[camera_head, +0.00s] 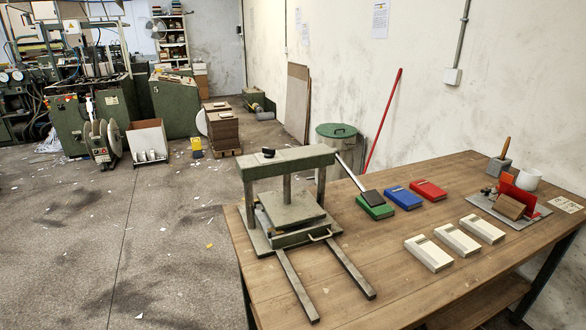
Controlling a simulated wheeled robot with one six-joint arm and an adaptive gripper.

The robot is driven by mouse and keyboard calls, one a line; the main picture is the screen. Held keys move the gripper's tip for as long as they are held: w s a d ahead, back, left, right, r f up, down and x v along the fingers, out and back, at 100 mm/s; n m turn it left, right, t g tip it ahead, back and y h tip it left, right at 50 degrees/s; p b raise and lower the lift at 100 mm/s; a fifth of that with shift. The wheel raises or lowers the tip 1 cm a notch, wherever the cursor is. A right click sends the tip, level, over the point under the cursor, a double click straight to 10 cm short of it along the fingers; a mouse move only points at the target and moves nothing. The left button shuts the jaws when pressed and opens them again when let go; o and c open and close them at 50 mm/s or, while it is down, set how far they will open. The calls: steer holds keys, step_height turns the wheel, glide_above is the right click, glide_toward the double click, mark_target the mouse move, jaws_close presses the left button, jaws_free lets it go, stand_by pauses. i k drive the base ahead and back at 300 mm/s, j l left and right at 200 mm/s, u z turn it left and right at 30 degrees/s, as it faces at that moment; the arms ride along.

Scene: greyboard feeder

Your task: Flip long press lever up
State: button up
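A green hand press (287,162) stands on the left end of the wooden table. A long metal lever (350,172) runs from the right end of its top beam. The lever slants down to the right and ends in a black grip (371,197). The grip overlaps a green box (377,211) in the picture; I cannot tell whether they touch. The press plate (290,208) sits between the posts, with a small handle (320,236) at its front. My gripper is not in view.
Blue (402,197) and red (429,190) boxes lie right of the green one. Several pale boxes (457,240) lie in front. Two rails (298,287) extend forward from the press. The front of the table (390,290) is clear.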

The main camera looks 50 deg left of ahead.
mark_target(372, 198)
steer(key=u, duration=1.2)
